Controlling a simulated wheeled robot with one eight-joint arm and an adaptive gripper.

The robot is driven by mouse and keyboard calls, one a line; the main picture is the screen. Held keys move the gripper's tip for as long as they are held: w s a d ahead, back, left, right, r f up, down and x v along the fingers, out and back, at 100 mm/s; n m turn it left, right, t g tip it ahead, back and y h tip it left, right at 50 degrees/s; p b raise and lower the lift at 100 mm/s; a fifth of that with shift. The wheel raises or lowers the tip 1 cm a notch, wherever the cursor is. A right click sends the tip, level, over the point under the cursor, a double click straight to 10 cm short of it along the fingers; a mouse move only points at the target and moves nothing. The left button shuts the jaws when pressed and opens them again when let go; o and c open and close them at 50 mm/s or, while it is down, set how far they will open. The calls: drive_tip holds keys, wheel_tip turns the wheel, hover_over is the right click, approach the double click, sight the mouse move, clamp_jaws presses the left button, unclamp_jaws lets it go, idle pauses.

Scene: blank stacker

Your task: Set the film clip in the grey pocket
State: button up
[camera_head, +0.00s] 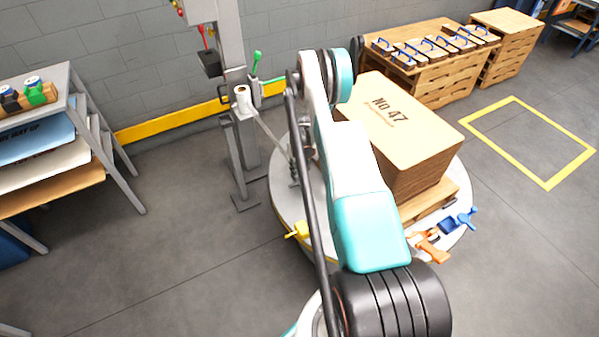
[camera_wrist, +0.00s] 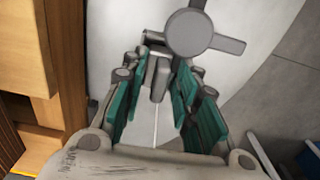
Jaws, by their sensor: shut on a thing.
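In the wrist view my gripper (camera_wrist: 158,92) points down over the pale turntable, its teal pads on either side of a small grey block. I take this block for the film clip (camera_wrist: 158,80); the jaws are shut on it. Just beyond it is a grey piece with a round top and short arms (camera_wrist: 195,33). It may belong to the grey pocket, but no opening shows, and I cannot tell whether the clip touches it. In the head view my arm hides most of the gripper, near the turntable's left side.
A large carton (camera_head: 400,125) stands on a pallet on the turntable (camera_head: 285,212), close right of my arm. Blue (camera_head: 458,222), orange (camera_head: 428,248) and yellow (camera_head: 298,231) fittings sit on the rim. The mast (camera_head: 232,130) stands left. Floor at lower left is clear.

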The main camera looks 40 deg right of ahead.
sight(300, 167)
drive_tip(key=shift+f, duration=0.25)
drive_tip(key=o, duration=1.1)
drive_tip(key=shift+f, duration=0.1)
drive_tip(key=shift+o, duration=0.2)
wheel_tip(300, 167, up, 12)
drive_tip(key=p, duration=0.4)
